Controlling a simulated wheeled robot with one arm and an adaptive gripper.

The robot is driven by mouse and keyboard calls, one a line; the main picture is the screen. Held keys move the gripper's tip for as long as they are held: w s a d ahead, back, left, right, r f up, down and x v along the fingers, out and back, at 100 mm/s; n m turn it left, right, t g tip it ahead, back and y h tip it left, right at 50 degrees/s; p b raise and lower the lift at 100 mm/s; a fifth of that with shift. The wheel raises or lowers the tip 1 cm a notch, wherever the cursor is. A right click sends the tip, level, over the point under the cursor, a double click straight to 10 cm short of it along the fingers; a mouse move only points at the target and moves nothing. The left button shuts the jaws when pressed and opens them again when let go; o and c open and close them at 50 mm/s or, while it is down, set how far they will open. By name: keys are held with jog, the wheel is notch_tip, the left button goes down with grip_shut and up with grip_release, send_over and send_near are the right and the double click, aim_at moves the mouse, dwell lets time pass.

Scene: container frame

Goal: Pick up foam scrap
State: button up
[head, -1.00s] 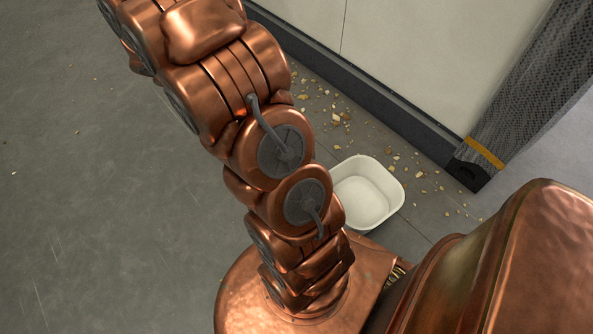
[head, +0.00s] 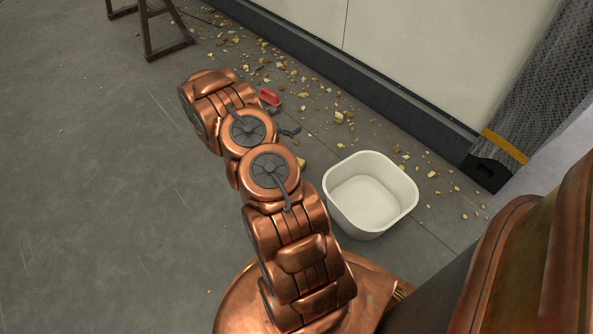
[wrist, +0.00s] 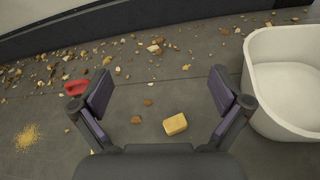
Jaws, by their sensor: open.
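A yellow block, which looks like the foam scrap (wrist: 176,124), lies on the grey floor in the wrist view. A bit of yellow beside my arm in the head view (head: 301,163) appears to be the same piece, mostly hidden. My gripper (wrist: 160,90) is open and empty, its two dark-padded fingers spread wide. In the wrist view the block shows between the fingers, nearer the palm and right of centre. In the head view my gripper is largely hidden behind my arm; a dark finger part shows near the red object.
A white bin (head: 402,207) stands right of my gripper, close to the right finger in the wrist view (wrist: 262,100). A red object (wrist: 76,87) lies left. Tan crumbs (head: 340,116) litter the floor along the wall (head: 400,45). A trestle (head: 165,30) stands back left.

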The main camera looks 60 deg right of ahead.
jog(key=f+n+t+b, duration=0.1)
jog(key=f+b, duration=0.1)
jog(key=f, duration=0.7)
jog(key=f+n+t+y+b, duration=0.1)
jog(key=f+n+b, duration=0.1)
jog(key=f, duration=0.8)
jog(key=f+n+t+b, duration=0.1)
jog(key=f+b, duration=0.3)
jog(key=f, duration=0.6)
jog(key=shift+w+a+f+n+t, duration=0.1)
jog(key=shift+w+a+n+t, duration=0.15)
jog(key=shift+n+t, duration=0.25)
jog(key=b+x, duration=0.4)
jog(key=x, duration=0.2)
jog(key=shift+d, duration=0.4)
jog(key=shift+d+b, duration=0.35)
jog(key=shift+d, duration=0.05)
jog(key=c, duration=0.7)
